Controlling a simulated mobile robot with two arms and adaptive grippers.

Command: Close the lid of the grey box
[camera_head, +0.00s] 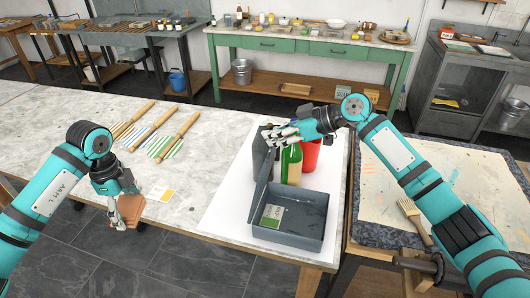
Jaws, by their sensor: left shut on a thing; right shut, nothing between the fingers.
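The grey box (307,203) stands open on the white sheet near the table's front edge. Its lid (262,155) stands up along the back left side. A green and white labelled item (272,215) lies inside. My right gripper (272,135) is shut with nothing between its fingers, at the upper part of the raised lid; I cannot tell whether it touches it. My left gripper (117,219) is shut on a brown block (131,209) at the table's front edge, well left of the box.
A brush (412,216) lies on the right table. The marble tabletop (215,150) is clear between.

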